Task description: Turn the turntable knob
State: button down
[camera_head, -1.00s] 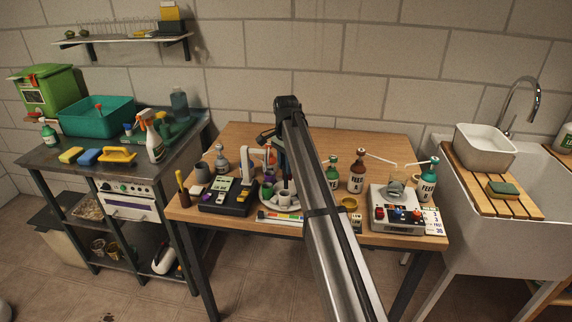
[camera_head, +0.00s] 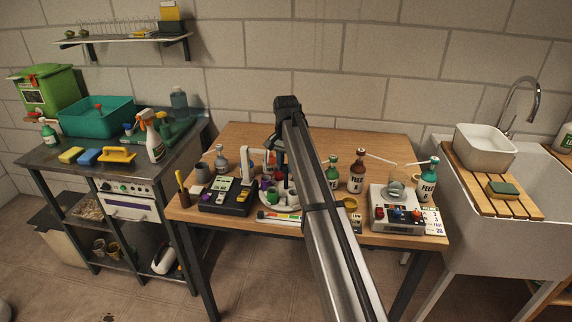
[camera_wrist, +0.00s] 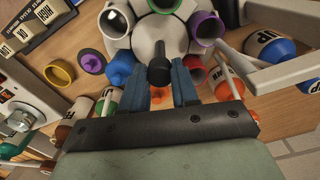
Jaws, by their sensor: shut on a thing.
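The turntable (camera_head: 270,207) is a white disc near the front of the wooden table in the head view, partly hidden by my arm. In the head view the knob is hidden by my arm.
A black device with labels (camera_head: 228,197) stands left of the turntable. Green and brown bottles (camera_head: 356,172) and a white device with knobs (camera_head: 395,212) stand to its right. A white curved arm (camera_wrist: 285,72) and labelled bottles (camera_wrist: 270,47) are close by. The table's back is clear.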

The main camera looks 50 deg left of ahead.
jog(key=c, duration=0.8)
grip_release()
jog(key=shift+c, duration=0.2)
notch_tip(320, 180, up, 14)
jog(key=shift+f, duration=0.1)
dwell(0.3)
